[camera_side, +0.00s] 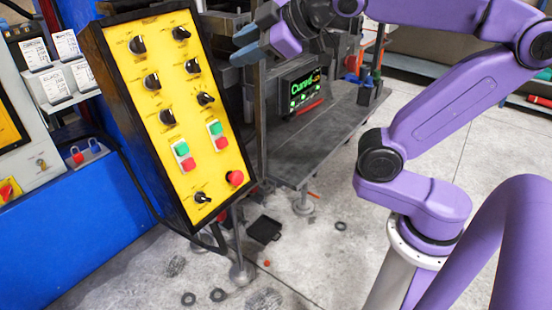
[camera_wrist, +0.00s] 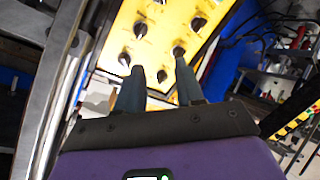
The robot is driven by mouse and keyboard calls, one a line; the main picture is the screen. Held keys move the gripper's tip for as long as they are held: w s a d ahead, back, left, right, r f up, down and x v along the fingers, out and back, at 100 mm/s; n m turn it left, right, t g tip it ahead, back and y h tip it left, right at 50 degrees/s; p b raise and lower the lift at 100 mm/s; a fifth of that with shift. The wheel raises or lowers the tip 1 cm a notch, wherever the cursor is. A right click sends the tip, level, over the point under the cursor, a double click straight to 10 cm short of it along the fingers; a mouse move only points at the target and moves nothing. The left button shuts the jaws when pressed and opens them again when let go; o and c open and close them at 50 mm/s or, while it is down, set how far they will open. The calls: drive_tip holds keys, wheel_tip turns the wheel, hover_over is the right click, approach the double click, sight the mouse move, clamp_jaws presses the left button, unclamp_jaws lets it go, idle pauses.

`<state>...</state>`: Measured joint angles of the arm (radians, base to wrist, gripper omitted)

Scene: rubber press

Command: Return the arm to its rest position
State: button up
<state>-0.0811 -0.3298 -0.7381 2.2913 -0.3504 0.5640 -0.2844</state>
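My gripper (camera_side: 243,46) is at the top centre of the side view, beside the upper right edge of the yellow control panel (camera_side: 180,100). In the wrist view, the two dark fingers of my gripper (camera_wrist: 159,66) stand apart with nothing between them, pointing toward the yellow panel (camera_wrist: 160,30) and its black knobs. No contact with a knob shows. The panel also carries green and red buttons and a red round button (camera_side: 235,178). My purple arm is bent and reaches in from the right of the side view.
A screen (camera_side: 303,90) with green text, seemingly "Curing", stands on the grey metal bench (camera_side: 320,140) below my gripper. A blue cabinet (camera_side: 85,220) is at left. A black tray (camera_side: 264,230) and several dark rings lie on the floor. Open floor lies right of the bench.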

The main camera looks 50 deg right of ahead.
wheel_tip(320, 180, down, 7)
drive_tip(key=s+a+g, duration=0.1)
drive_tip(key=s+g, duration=0.2)
drive_tip(key=g, duration=0.1)
drive_tip(key=s+d+f+n+g+h, duration=0.1)
drive_tip(key=s+d+f+g, duration=0.1)
drive_tip(key=s+f+g, duration=0.2)
drive_tip(key=s+d+f+n+g+h, duration=0.1)
drive_tip(key=s+d+f+g, duration=0.1)
drive_tip(key=s+f, duration=0.8)
drive_tip(key=s+g, duration=0.1)
drive_tip(key=s, duration=0.4)
drive_tip(key=shift+s+f+g, duration=0.2)
drive_tip(key=shift+f+g, duration=0.15)
drive_tip(key=shift+g, duration=0.05)
idle(0.3)
